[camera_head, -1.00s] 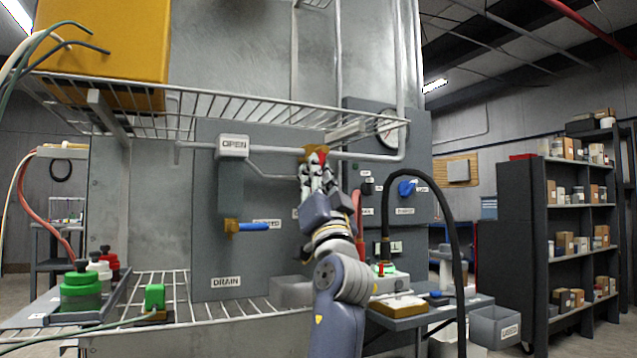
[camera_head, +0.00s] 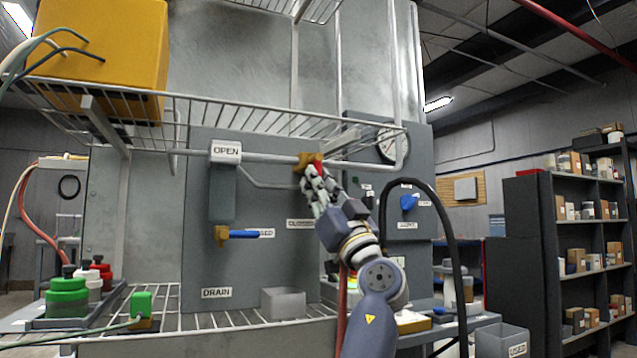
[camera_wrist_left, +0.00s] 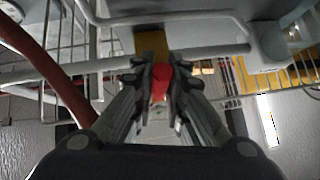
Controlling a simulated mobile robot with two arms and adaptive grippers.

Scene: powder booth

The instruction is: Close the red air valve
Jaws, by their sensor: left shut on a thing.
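The red air valve has a brass body (camera_head: 308,159) on the horizontal grey pipe in front of the panel. Its red handle (camera_head: 318,164) is mostly hidden by my left gripper (camera_head: 314,174), which is shut on it from below. In the left wrist view the red handle (camera_wrist_left: 161,80) sits between the two fingers of the left gripper (camera_wrist_left: 160,88), just below the brass body (camera_wrist_left: 151,43) on the pipe. How far the handle is turned is hard to tell. My right gripper is not in view.
An OPEN label (camera_head: 226,152) hangs left of the valve. A blue-handled valve (camera_head: 240,234) is on the panel lower left. A wire shelf (camera_head: 220,116) runs just above the pipe. A black hose (camera_head: 452,240) arches right of my arm, and a gauge (camera_head: 391,146) is behind.

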